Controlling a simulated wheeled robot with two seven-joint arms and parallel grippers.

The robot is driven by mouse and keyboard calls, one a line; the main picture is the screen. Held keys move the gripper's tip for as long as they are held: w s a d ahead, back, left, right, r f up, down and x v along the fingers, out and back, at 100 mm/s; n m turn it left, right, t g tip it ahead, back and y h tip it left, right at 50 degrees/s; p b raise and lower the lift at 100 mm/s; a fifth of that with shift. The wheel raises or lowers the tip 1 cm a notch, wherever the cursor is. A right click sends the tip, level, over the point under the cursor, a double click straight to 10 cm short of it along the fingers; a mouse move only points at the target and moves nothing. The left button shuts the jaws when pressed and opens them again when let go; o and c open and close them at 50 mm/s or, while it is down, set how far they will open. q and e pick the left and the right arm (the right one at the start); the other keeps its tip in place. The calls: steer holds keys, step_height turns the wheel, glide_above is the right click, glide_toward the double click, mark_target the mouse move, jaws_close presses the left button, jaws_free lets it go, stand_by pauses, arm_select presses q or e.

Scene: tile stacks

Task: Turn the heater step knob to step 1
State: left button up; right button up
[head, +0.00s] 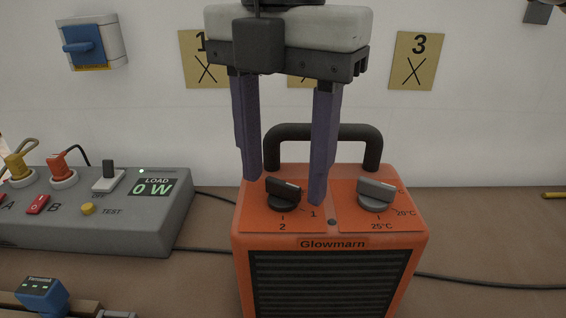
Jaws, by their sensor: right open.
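The orange heater (333,243) stands on the bench in the head view. Its black step knob (284,193) is on the left of the top panel, with a "2" printed below it and a "1" to its lower right. The raised grip of the knob lies roughly sideways, tilted down to the right. My right gripper (283,190) comes down from above, open, with one purple finger on each side of the black knob. I cannot tell whether the fingers touch it. The "0" mark is not visible. My left gripper is not in view.
A grey thermostat knob (376,194) sits close to the right finger. A black carry handle (325,132) rises behind the knobs. A grey load box (120,215) with plugs stands at left, its display reading 0 W. A blue device (42,294) lies front left. Cables run along the bench.

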mark_target(283, 182)
step_height(283, 182, up, 10)
steer(key=p, duration=0.2)
steer(key=shift+f, duration=0.15)
